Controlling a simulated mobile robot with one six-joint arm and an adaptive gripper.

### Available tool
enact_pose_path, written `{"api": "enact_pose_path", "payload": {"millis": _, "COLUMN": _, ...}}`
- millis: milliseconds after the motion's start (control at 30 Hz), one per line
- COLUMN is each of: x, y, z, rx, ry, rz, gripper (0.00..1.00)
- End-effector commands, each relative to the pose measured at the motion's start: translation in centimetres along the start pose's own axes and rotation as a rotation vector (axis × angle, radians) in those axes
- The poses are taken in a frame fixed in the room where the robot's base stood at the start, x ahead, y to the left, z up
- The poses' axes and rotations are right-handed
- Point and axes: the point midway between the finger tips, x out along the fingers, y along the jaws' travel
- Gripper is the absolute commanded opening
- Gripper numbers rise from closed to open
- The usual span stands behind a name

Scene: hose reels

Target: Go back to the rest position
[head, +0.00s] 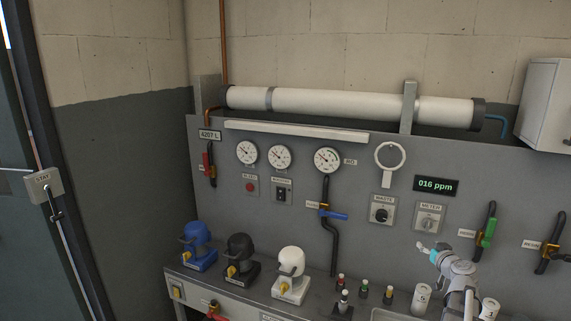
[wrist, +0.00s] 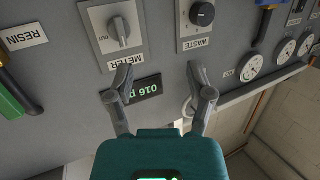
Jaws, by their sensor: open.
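My gripper (head: 427,248) is in front of the grey panel at the lower right of the head view, just below the METER knob (head: 430,224). In the wrist view my gripper (wrist: 162,82) has its two fingers spread apart, with nothing between them. Beyond the fingers, upside down, are the METER knob (wrist: 120,32), the WASTE knob (wrist: 202,14) and the green digital display (wrist: 146,89). The display reads 016 ppm in the head view (head: 436,186). The fingers look clear of the panel, though the exact gap cannot be told.
A bench along the panel holds blue (head: 198,247), black (head: 240,259) and white (head: 290,276) head-shaped units, several small bottles (head: 364,288) and white containers (head: 421,299). Valve handles, one blue (head: 333,215) and one green (head: 489,232), stick out.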

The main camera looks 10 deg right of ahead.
Motion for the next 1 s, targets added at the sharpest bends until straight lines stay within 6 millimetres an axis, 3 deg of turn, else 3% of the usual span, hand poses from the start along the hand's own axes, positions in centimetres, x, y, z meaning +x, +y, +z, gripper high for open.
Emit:
{"api": "enact_pose_path", "payload": {"millis": 33, "x": 0.5, "y": -2.6, "z": 0.6, "rx": 0.0, "ry": -0.032, "rz": -0.048, "gripper": 0.69}}
{"api": "enact_pose_path", "payload": {"millis": 100, "x": 1.0, "y": -5.7, "z": 1.4, "rx": 0.005, "ry": -0.079, "rz": -0.108, "gripper": 0.69}}
{"api": "enact_pose_path", "payload": {"millis": 300, "x": 1.6, "y": -14.0, "z": 4.1, "rx": 0.013, "ry": -0.234, "rz": -0.256, "gripper": 0.69}}
{"api": "enact_pose_path", "payload": {"millis": 500, "x": 0.9, "y": -21.5, "z": 7.2, "rx": 0.012, "ry": -0.411, "rz": -0.368, "gripper": 0.69}}
{"api": "enact_pose_path", "payload": {"millis": 800, "x": -2.1, "y": -30.8, "z": 11.9, "rx": -0.01, "ry": -0.7, "rz": -0.455, "gripper": 0.69}}
{"api": "enact_pose_path", "payload": {"millis": 1000, "x": -5.1, "y": -35.4, "z": 14.8, "rx": -0.042, "ry": -0.897, "rz": -0.453, "gripper": 0.69}}
